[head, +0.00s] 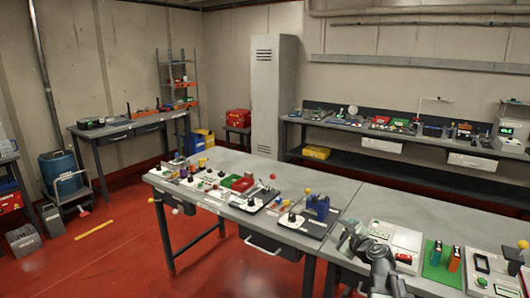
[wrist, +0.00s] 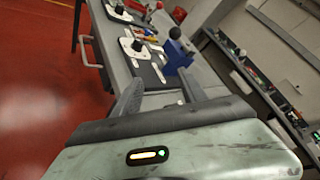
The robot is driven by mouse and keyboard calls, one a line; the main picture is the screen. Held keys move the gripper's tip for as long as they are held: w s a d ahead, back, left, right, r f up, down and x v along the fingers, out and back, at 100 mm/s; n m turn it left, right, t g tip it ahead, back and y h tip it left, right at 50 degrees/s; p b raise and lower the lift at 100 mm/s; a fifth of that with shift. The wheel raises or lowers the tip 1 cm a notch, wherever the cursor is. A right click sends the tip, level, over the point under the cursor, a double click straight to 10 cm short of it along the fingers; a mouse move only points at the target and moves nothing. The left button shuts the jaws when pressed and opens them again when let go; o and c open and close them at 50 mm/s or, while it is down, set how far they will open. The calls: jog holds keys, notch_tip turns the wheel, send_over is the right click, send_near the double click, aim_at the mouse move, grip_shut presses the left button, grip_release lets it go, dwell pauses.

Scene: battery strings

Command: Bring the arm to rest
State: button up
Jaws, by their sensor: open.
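My gripper (head: 350,228) shows in the head view at the lower right, in front of the long grey workbench (head: 335,250). In the wrist view, the two fingers of my gripper (wrist: 160,92) stand wide apart with nothing between them. The wrist view looks along the bench (wrist: 150,103), tilted in the picture. My arm comes up from the bottom edge of the head view. Whether my gripper touches the bench cannot be told.
The bench holds a blue block-like device (head: 318,208), a green mat (head: 438,258) with small batteries, and a light tester (head: 395,243) near my arm. A second bench (head: 400,138) stands along the back wall. Red floor (head: 110,262) is open at the left.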

jog(key=s+a+f+n+g+y, duration=0.1)
jog(key=s+a+f+n+g, duration=0.1)
jog(key=a+n, duration=0.35)
jog(key=s+a+f+n+g+y+p, duration=0.1)
jog(key=s+a+f+n+g, duration=0.15)
jog(key=a, duration=0.55)
jog(key=s+a+f+n+g, duration=0.2)
jog(key=a+f+n, duration=0.1)
jog(key=a, duration=0.3)
jog(key=s+a+f+n+g, duration=0.2)
jog(key=s+a+f+n, duration=0.1)
jog(key=s+n, duration=0.1)
jog(key=s+d+f+n+g+h, duration=0.2)
jog(key=s+d+n+g, duration=0.1)
jog(key=s, duration=0.3)
jog(key=s+d+f+n+g+h, duration=0.2)
jog(key=s+d+n+g+h, duration=0.1)
jog(key=s+d+n, duration=0.2)
jog(key=shift+s+d+f+n, duration=0.35)
jog(key=shift+d+n, duration=0.25)
jog(key=shift+d, duration=0.15)
